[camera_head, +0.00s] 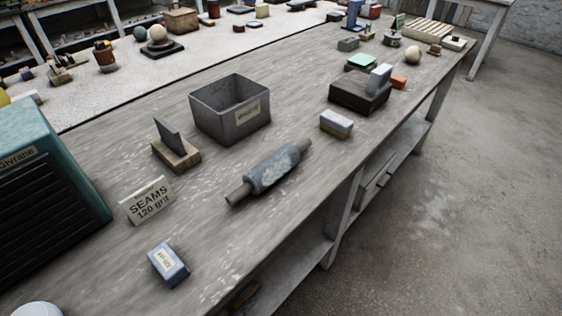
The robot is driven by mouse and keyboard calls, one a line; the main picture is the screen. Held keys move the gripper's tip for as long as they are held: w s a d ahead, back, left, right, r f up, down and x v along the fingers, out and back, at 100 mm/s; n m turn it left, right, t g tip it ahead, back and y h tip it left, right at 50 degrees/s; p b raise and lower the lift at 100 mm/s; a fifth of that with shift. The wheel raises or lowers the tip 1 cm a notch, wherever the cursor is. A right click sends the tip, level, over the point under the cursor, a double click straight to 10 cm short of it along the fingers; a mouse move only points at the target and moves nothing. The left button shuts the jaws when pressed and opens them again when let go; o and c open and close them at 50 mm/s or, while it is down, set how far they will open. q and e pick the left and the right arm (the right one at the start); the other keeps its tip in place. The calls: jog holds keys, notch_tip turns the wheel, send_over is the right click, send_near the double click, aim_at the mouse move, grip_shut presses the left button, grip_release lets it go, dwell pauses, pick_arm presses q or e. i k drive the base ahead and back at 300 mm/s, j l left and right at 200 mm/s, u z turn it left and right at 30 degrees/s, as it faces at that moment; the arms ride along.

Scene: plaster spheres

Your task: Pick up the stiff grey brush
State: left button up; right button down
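I cannot surely pick out a stiff grey brush. A small block with a pale grey top and tan side (336,124) lies on the workbench, right of centre, and may be a brush; bristles are not clear. A cylinder with a mottled blue-grey middle and narrower ends (277,168) lies at the bench's middle. A grey upright plate in a wooden base (172,140) stands to the left. Neither of my grippers is in view.
The workbench (245,235) also carries a grey open bin (228,126), a sign reading "SEAMS 120 grit" (149,199), a small blue labelled block (168,263), a dark box (358,97) and a teal cabinet (45,160). Its front is fairly clear; floor lies right.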

aim_at(338, 125)
jog(key=i+l+u, duration=0.2)
jog(key=l+u, duration=0.2)
jog(key=l, duration=0.2)
jog(key=i+l+u, duration=0.1)
jog(key=l+u, duration=0.3)
jog(key=l, duration=0.25)
jog(key=l+u, duration=0.45)
jog(key=l, duration=0.25)
